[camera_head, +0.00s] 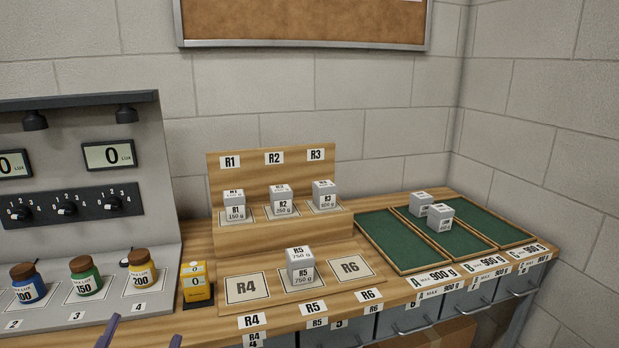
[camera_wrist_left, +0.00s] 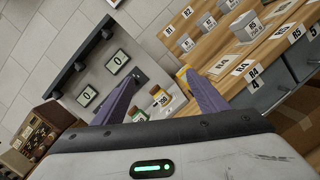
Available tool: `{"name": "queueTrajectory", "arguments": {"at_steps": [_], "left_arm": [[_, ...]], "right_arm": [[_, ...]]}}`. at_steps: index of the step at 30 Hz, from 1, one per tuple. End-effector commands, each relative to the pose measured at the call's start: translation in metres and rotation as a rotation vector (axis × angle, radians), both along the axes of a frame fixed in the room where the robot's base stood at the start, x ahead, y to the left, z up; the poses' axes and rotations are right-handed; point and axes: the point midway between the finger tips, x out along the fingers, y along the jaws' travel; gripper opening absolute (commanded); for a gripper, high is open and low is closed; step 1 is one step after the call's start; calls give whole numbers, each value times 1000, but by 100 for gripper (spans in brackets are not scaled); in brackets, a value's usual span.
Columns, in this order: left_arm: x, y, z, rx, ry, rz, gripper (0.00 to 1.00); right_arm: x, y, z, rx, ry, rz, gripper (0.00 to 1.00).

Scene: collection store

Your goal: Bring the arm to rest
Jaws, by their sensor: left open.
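My left gripper (camera_head: 143,338) shows only as two purple fingertips at the bottom edge of the head view. In the left wrist view, the left gripper (camera_wrist_left: 163,98) has its two purple fingers spread wide with nothing held between them. It is in front of the bench's near edge, below the jar marked 200 (camera_head: 142,272) and the yellow meter (camera_head: 195,284). The rest of the left arm is hidden in the head view. My right gripper is in neither view.
A wooden rack (camera_head: 226,238) holds grey weight blocks; block R5 (camera_head: 299,267) stands on its front row. Green-lined trays (camera_head: 385,238) stand at right, with two blocks there. A grey lux panel (camera_head: 150,175) stands at left behind several jars. Drawers (camera_head: 405,318) run below the bench edge.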

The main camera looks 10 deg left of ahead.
Motion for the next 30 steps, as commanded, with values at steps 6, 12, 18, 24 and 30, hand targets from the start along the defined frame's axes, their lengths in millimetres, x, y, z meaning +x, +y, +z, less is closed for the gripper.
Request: {"name": "queueTrajectory", "arguments": {"at_steps": [6,12,18,24,30], "left_arm": [[10,-58,-40,535,146,-146,67],[-3,-136,-145,1281,338,-427,67],[-56,-168,-271,1960,476,-771,67],[-100,-159,-339,2347,523,-1007,67],[-109,-155,-350,2424,530,-1055,67]], "right_arm": [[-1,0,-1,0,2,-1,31],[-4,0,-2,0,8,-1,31],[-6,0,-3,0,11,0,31],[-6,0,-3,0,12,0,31],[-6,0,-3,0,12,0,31]]}}
